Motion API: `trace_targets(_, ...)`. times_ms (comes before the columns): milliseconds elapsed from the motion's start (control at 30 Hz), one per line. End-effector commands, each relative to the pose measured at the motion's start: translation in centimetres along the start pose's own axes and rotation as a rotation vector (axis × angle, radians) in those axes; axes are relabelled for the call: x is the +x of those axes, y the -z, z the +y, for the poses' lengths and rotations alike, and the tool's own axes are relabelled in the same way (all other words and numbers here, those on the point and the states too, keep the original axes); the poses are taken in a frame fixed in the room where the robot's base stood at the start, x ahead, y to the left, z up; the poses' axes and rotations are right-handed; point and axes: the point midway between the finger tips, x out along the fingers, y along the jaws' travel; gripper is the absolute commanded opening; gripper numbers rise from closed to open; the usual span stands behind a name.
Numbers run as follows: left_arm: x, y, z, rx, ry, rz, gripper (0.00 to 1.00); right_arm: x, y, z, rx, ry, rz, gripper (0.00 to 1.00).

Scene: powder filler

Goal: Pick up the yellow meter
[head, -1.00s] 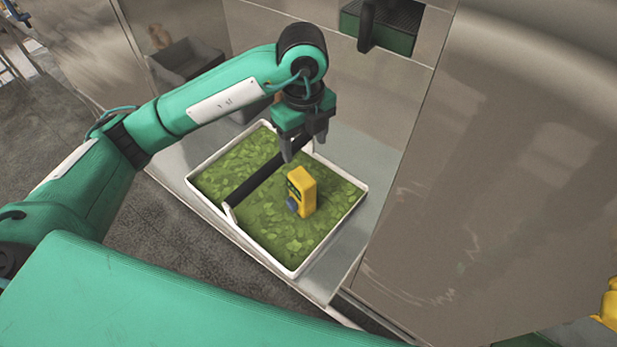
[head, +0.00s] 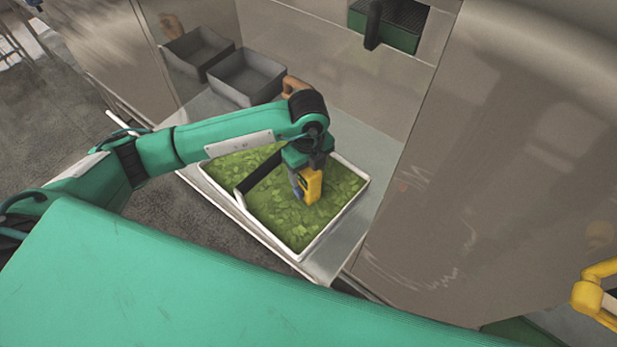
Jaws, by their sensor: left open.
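The yellow meter (head: 312,188) stands upright on green leaves inside a white-rimmed tray (head: 338,222). My left gripper (head: 308,178) points down over the meter. Its jaws are open and sit around or right beside the upper part of the meter; the wrist hides the meter's top, so I cannot tell whether they touch it. A grey finger shows at the meter's left side. My right gripper is not in view.
A black handle bar (head: 258,174) crosses the tray left of the meter. A large metal panel (head: 490,150) rises on the right. A yellow handle (head: 598,290) shows at the right edge.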

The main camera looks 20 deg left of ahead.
Motion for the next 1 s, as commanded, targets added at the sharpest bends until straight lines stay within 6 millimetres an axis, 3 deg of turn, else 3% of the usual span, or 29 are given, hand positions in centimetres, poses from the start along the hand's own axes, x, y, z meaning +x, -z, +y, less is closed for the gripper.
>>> trace_targets(133, 1.2, 0.1, 0.0, 0.001, -0.002, 0.001, 0.65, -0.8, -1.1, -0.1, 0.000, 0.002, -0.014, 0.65)
trace_targets(367, 1.4, 0.1, 0.0, 0.002, 0.000, 0.001, 0.65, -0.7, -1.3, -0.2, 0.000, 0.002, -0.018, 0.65)
trace_targets(600, 1.4, 0.1, 0.0, 0.001, 0.000, 0.001, 0.20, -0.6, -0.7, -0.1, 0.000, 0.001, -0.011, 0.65)
trace_targets(700, 1.4, 0.1, 0.0, 0.001, 0.001, 0.001, 0.06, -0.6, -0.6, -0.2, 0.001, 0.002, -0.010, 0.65)
trace_targets(1000, 1.0, 0.1, -0.1, 0.001, 0.002, 0.001, 0.06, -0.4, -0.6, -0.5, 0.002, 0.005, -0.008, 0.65)
